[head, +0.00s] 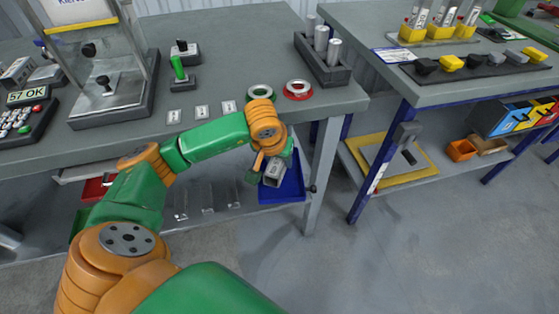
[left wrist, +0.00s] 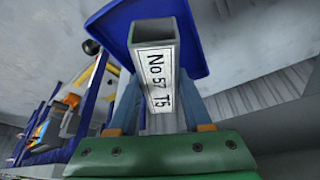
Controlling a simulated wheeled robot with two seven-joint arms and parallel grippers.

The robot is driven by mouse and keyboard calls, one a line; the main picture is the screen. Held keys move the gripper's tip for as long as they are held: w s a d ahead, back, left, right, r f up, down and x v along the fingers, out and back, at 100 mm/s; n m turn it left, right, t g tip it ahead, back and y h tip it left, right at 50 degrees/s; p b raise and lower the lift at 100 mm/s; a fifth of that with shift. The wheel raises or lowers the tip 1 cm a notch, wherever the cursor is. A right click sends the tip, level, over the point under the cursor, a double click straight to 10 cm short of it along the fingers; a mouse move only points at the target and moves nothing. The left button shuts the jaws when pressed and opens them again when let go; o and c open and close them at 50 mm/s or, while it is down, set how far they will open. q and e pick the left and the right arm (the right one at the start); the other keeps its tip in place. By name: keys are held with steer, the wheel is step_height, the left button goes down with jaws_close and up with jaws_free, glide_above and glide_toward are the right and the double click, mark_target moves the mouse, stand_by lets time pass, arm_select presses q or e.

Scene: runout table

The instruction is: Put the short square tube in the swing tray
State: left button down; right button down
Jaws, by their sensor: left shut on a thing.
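The short square tube (head: 274,173) is a grey hollow metal piece, held in my left gripper (head: 265,170). In the left wrist view the tube (left wrist: 158,68) stands between the two fingers, its open end facing away from me and a white label on its side reading "No 57 T5". The blue swing tray (head: 292,187) hangs below the table's front edge near the right table leg. The tube overlaps the tray in the head view. The tray (left wrist: 112,32) also shows behind the tube in the left wrist view; I cannot tell whether they touch. My right gripper is out of view.
The grey table (head: 220,80) lies close above the gripper. A dark rack (head: 322,62) holds upright cylinders. The table leg (head: 322,170) stands right of the tray. Several small clear pieces lie below.

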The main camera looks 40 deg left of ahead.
mark_target(280, 168)
arm_select(q)
steer(key=shift+w+f, duration=0.3)
steer(key=shift+f, duration=0.2)
step_height(280, 168, down, 3)
steer(key=b, duration=0.3)
steer(key=shift+w+f, duration=0.1)
steer(key=shift+f, duration=0.1)
steer(key=shift+a+r+p, duration=0.1)
steer(key=shift+r+p, duration=0.1)
steer(key=shift+p, duration=0.1)
steer(key=shift+f, duration=0.15)
steer(key=shift+c, duration=1.6)
jaws_free()
